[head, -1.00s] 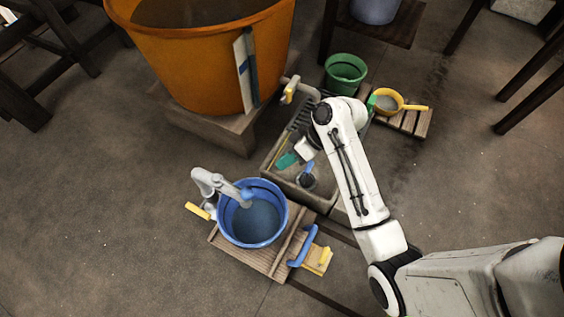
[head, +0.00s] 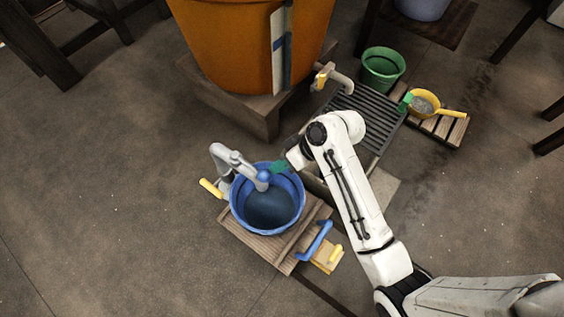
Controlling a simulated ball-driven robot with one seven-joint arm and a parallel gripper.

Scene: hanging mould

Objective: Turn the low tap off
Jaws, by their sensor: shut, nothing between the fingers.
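A grey tap (head: 228,160) stands low beside the blue bucket (head: 239,212), its blue-tipped spout reaching over the bucket. Its yellow lever (head: 211,188) sticks out to the left at the base. I cannot tell whether water is running. A second grey tap (head: 340,79) with a yellow handle is on the orange tub's side. My gripper (head: 279,167), with green fingertips, is shut and empty. It appears over the bucket's back rim, right of the spout, and apart from the yellow lever. My wrist partly hides the fingers.
The orange tub (head: 235,45) stands on a wooden block behind. A slatted sink (head: 362,113), a green bucket (head: 381,70) and a yellow pan (head: 424,103) are at right. A blue handle (head: 317,241) lies by the wooden platform. Floor left of the tap is clear.

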